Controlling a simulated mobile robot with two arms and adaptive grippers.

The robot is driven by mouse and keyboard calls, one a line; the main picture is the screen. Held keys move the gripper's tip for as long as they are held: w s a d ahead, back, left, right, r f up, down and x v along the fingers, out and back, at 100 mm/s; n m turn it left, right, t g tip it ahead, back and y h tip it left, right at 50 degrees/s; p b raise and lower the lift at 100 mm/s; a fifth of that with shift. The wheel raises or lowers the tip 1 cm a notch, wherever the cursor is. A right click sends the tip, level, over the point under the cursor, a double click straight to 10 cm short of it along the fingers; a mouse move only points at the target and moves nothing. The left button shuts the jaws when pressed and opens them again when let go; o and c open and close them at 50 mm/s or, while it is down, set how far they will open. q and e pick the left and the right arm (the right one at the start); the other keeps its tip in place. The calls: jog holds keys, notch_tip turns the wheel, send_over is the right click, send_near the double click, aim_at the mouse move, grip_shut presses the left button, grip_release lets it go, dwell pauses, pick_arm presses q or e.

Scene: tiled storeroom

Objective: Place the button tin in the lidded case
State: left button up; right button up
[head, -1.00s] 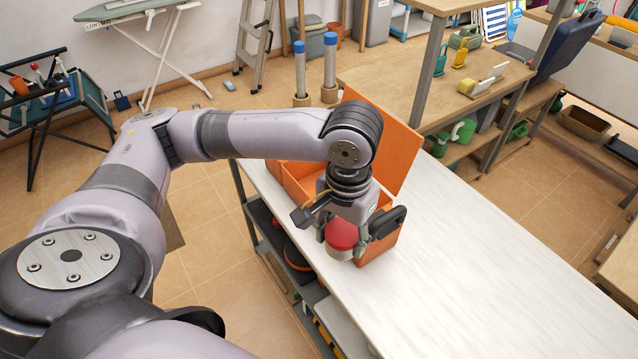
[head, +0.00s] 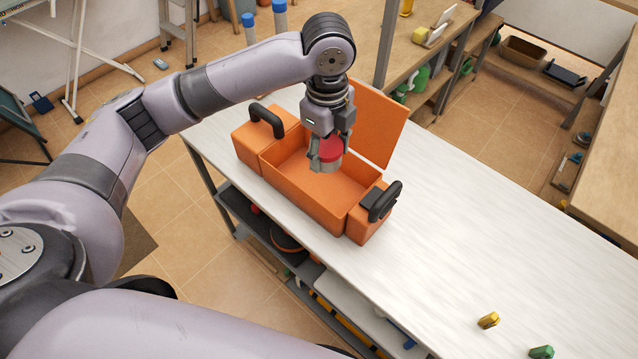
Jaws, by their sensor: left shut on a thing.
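The button tin (head: 330,151) has a red top and a grey lower part. My left gripper (head: 328,158) is shut on it and points down. The tin is over the open orange lidded case (head: 289,189), near the middle of its opening; its exact height above the case floor is hard to tell. The case stands on the white table, its lid (head: 377,122) raised at the back and black handles at both ends. The visible part of the case floor is bare. My right gripper is not in view.
The white table (head: 445,220) is clear to the right of the case. A yellow object (head: 489,320) and a green object (head: 541,352) lie near its front right. A lower shelf (head: 258,225) holds several things. Wooden shelving (head: 425,62) stands behind.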

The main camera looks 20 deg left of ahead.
pick_arm(q)
jog(key=m, duration=0.1)
jog(key=w+m, duration=0.1)
jog(key=m, duration=0.2)
jog(key=shift+w+d+r+p, duration=0.3)
jog(key=shift+d+r, duration=0.05)
jog(key=shift+d, duration=0.05)
jog(key=shift+w+d+r+m, duration=0.1)
jog(key=shift+w+m, duration=0.1)
jog(key=shift+m, duration=0.35)
jog(key=shift+w+d+m, duration=0.1)
jog(key=shift+w+m, duration=0.05)
jog(key=shift+m, duration=0.4)
jog(key=m, duration=0.3)
jog(key=m+p, duration=0.2)
jog(key=p, duration=0.1)
send_over(337, 200)
notch_tip(337, 200, down, 15)
jog(key=shift+r, duration=0.15)
notch_tip(337, 200, down, 5)
jog(key=shift+r, duration=0.1)
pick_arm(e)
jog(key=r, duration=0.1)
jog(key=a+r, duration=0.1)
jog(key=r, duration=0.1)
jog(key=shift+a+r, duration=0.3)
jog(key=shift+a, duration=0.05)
pick_arm(q)
jog(key=shift+f, duration=0.2)
